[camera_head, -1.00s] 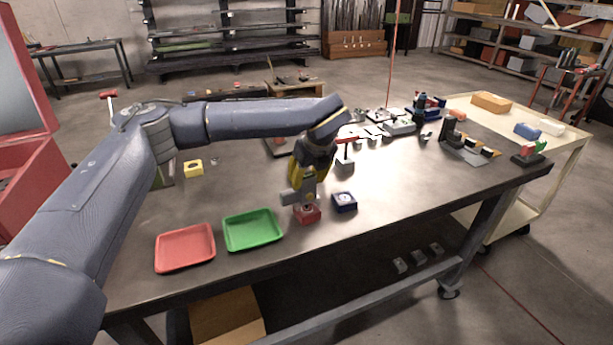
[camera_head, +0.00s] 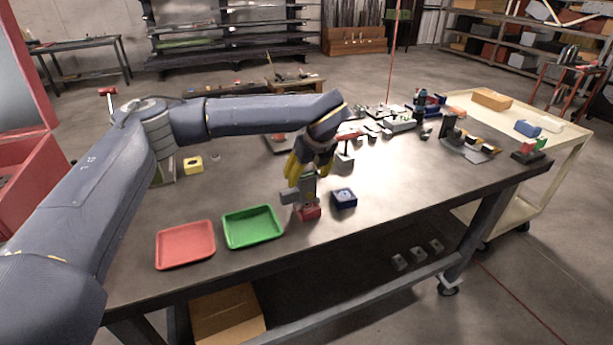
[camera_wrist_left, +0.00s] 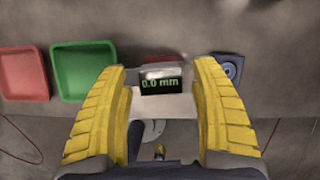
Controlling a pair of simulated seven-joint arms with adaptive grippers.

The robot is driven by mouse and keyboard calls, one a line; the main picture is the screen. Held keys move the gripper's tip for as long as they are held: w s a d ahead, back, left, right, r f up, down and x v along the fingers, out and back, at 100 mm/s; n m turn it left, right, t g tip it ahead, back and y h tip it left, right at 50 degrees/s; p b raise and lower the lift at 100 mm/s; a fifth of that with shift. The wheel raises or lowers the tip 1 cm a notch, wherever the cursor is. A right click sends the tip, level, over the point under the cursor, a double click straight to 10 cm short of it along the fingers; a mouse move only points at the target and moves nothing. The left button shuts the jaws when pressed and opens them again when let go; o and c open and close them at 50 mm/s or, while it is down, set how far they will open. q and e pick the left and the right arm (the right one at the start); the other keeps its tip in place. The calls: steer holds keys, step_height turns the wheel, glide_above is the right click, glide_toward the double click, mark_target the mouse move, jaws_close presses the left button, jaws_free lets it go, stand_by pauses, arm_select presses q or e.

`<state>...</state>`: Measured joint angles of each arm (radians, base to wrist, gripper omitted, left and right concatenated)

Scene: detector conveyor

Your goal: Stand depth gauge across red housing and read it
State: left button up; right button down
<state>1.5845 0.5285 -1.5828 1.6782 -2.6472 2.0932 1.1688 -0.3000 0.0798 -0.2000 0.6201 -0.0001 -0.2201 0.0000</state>
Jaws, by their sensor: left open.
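The grey depth gauge (camera_head: 304,190) stands upright on the red housing (camera_head: 310,213) near the bench's front edge. In the left wrist view the gauge's display (camera_wrist_left: 161,82) reads 0.0 mm, and a strip of the red housing (camera_wrist_left: 163,67) shows behind it. My left gripper (camera_head: 300,172) is just above the gauge. In the left wrist view its yellow fingers (camera_wrist_left: 163,100) are spread wide on either side of the gauge, with visible gaps. The gauge's foot against the housing is too small to judge exactly. My right gripper is not in view.
A blue housing (camera_head: 344,198) sits close to the right of the red one. A green tray (camera_head: 252,229) and a red tray (camera_head: 186,245) lie to the left. A yellow housing (camera_head: 193,165) is farther back. The bench's front right is clear.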

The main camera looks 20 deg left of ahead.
arm_select(q)
steer(key=v, duration=1.2)
steer(key=shift+r, duration=0.2)
